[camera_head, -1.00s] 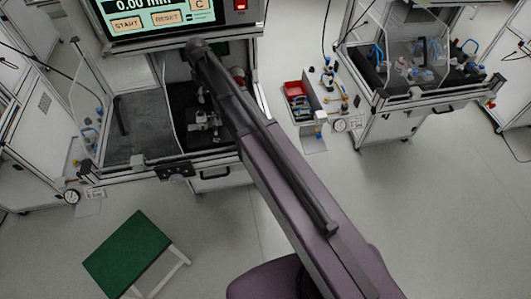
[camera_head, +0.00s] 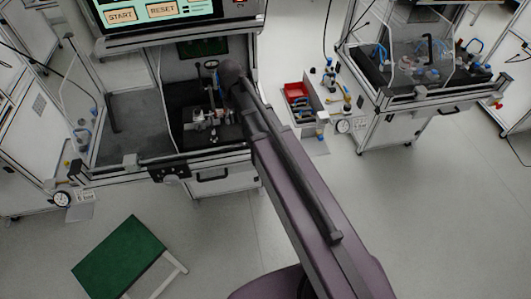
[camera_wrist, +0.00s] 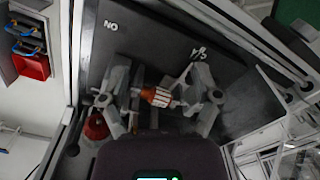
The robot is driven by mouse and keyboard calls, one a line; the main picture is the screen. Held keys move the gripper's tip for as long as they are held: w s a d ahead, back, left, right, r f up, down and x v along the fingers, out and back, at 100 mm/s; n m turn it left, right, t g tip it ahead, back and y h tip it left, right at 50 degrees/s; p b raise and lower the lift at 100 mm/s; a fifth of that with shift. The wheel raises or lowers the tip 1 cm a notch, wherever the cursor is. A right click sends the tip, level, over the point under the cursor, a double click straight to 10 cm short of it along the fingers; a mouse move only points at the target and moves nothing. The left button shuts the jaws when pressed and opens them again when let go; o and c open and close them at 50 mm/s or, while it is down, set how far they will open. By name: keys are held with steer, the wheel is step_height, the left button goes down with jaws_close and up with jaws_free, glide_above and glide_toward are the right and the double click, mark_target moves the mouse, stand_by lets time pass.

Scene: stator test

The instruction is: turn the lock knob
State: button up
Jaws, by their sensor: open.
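My gripper (camera_wrist: 157,76) shows in the wrist view with its two grey fingers spread apart. Between and beyond the fingers lies an orange-and-white cylindrical part (camera_wrist: 157,96), and nothing appears clamped. A red rounded part (camera_wrist: 96,126) sits left of the left finger. I cannot tell for certain which part is the lock knob. In the head view, a grey metal fixture (camera_head: 207,119) stands on the dark floor of the test bay, just left of my arm's end. My fingers are not clear there.
The bay has a front frame and a clear panel on its left. A screen with START and RESET (camera_head: 163,9) hangs above. A red bin (camera_head: 296,91) stands to the right. A green-topped stool (camera_head: 118,256) is on the floor. A second bench (camera_head: 425,95) stands at right.

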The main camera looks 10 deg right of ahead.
steer(key=s+d+f+m+b, duration=0.4)
steer(key=s+d+f+b, duration=0.3)
steer(key=s, duration=0.4)
steer(key=shift+d+f, duration=0.45)
steer(key=shift+f, duration=0.1)
steer(key=s, duration=0.1)
steer(key=s+d+m, duration=0.1)
steer(key=s, duration=0.1)
steer(key=shift+d, duration=0.3)
